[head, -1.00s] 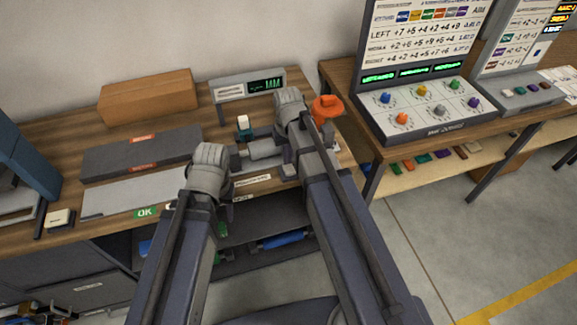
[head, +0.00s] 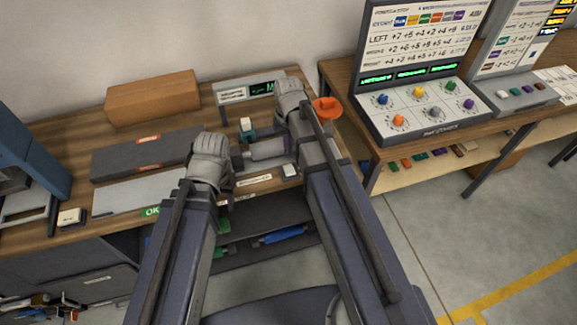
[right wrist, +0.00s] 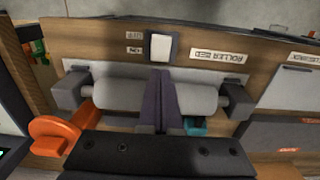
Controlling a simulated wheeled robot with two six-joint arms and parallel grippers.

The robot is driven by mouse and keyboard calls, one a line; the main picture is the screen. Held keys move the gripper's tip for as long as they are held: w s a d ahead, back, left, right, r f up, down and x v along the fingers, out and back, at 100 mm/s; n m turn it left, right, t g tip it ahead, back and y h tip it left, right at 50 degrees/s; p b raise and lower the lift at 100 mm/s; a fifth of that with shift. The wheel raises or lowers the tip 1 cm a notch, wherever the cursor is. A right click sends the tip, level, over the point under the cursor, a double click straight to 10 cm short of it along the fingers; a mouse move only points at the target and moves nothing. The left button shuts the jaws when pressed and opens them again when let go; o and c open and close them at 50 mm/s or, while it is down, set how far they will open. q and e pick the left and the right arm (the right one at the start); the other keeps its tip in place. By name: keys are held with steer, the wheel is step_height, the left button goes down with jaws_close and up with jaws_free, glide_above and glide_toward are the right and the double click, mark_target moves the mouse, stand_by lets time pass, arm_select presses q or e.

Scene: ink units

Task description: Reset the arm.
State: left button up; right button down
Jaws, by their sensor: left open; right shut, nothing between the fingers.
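In the head view my left gripper (head: 212,165) is over the front of the wooden bench, left of the grey roller bed (head: 265,149). Its fingers are mostly hidden behind the wrist; it is open. My right gripper (head: 292,100) is over the back of the bench, beside an orange knob (head: 326,108). In the right wrist view its dark fingers (right wrist: 162,100) are shut together with nothing between them. They are in front of the roller (right wrist: 195,98) in the picture; whether they touch it I cannot tell.
A cardboard box (head: 153,97), a dark grey case (head: 145,156) and a display unit (head: 245,89) are on the bench. A white button (right wrist: 161,47) is by the roller. A knob console (head: 425,112) stands on the right table. Clear floor lies at the lower right.

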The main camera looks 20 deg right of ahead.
steer(key=s+a+n+h, duration=0.1)
steer(key=s+a+n, duration=0.2)
steer(key=s+a, duration=0.7)
steer(key=s, duration=0.4)
steer(key=shift+s+a, duration=0.2)
steer(key=shift+a, duration=0.05)
